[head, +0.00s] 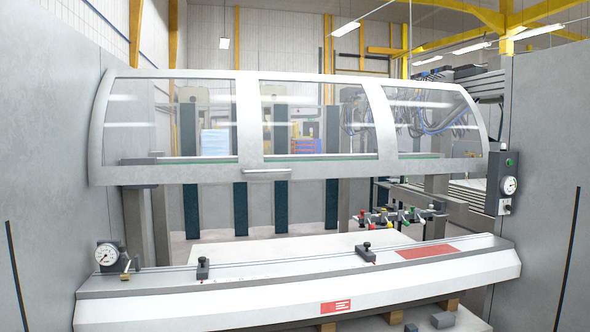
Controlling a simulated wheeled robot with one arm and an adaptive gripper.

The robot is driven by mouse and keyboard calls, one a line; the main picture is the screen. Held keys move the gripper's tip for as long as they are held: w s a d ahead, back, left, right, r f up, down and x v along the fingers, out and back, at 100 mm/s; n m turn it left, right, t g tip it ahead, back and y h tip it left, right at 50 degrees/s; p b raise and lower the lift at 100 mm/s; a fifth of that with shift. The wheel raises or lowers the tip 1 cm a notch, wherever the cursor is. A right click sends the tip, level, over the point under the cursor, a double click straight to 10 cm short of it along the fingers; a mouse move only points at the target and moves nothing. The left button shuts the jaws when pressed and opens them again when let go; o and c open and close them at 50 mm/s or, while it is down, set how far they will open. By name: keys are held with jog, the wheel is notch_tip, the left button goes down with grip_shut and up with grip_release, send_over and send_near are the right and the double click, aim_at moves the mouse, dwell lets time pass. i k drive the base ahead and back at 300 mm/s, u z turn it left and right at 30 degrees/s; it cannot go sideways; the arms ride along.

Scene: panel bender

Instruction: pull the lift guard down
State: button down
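The lift guard (248,115) is a wide, light grey frame with three clear panes, in the upper middle of the head view. It is raised, with a wide open gap between its lower edge and the machine's front bed (300,283). A pale bar handle (267,171) sits on the lower rail of the guard, near the middle. My gripper does not show in this view, and nothing is seen touching the handle.
Tall grey side walls (548,200) stand left and right of the opening. A gauge (107,255) and small black clamps (203,268) sit on the bed. Several coloured valves (400,215) show behind.

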aim_at(251, 166)
jog(key=u, duration=0.2)
jog(key=i, duration=0.7)
jog(key=u, duration=0.8)
jog(key=i, duration=0.3)
jog(key=u, duration=0.25)
